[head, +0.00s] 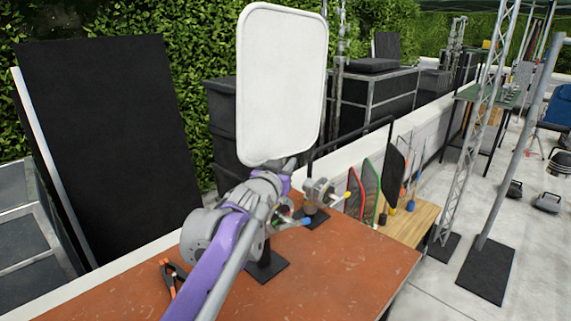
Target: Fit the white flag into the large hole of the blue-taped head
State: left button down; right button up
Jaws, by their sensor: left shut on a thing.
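The white flag (282,85), a rounded rectangle with a pale frame, stands nearly upright above the red-brown table. My left gripper (284,178) is shut at its lower end; the stem is mostly hidden behind the gripper. The blue-taped head (304,222) is just below and right of my gripper, on a stand with a flat black base (267,270). My arm covers much of this head, and its large hole cannot be made out. I cannot tell whether the flag's stem touches the head. My right gripper is not in view.
A second grey head with yellow tape (347,195) stands close behind on the table (350,262). An orange-and-black clamp (171,275) lies at the left. Red, green and black flags (370,185) stand on a wooden surface at the right. The table's front right is clear.

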pick_arm(q)
jog(key=shift+f, duration=0.2)
jog(key=shift+s+a+r, duration=0.1)
jog(key=shift+s, duration=0.05)
jog(key=shift+s+a+r+t+p, duration=0.2)
jog(key=shift+s+a+t+p, duration=0.1)
jog(key=shift+t+p, duration=0.15)
dwell(0.6)
jog(key=shift+s+a+r+n+t, duration=0.15)
jog(key=shift+s+a+n+t, duration=0.1)
jog(key=shift+s+a+n, duration=0.2)
jog(key=c, duration=0.7)
grip_release()
jog(key=shift+c, duration=0.2)
